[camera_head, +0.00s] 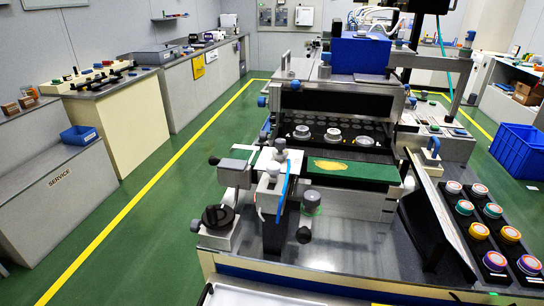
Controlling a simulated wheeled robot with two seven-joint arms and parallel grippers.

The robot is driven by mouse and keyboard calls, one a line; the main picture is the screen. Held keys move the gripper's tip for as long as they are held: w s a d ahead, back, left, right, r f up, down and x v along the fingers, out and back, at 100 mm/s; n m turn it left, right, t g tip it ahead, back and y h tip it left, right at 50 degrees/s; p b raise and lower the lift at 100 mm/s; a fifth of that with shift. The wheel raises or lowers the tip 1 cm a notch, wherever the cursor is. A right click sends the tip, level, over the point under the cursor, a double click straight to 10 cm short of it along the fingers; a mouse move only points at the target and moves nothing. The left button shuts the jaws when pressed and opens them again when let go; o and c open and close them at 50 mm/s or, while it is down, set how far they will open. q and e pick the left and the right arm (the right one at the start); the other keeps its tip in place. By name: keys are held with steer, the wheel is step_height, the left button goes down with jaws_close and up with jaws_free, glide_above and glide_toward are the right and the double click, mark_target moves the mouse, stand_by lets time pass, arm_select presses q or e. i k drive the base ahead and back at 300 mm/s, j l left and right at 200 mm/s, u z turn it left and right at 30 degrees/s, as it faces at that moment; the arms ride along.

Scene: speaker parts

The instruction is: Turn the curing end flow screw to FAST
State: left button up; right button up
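The task's flow screw cannot be made out for certain, and no FAST lettering is readable. At the machine's near end a grey fixture (269,190) carries several knobs. A large black ribbed knob (217,216) sits at its left. A grey knob (311,200) with a thin green ring stands at its right, above a small dark knob (304,235). A blue strip or tube (283,190) runs down the fixture's front. Neither of my grippers is in view.
Behind the fixture lie a green plate (345,169) and a dark tray (377,151) with round parts. An angled rack (484,236) of coloured round parts stands right, near a blue crate (519,150). Benches line the left, including a SERVICE bench (60,185). Green floor (130,235) is clear between.

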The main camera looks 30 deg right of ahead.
mark_target(280, 144)
steer(key=z, duration=1.05)
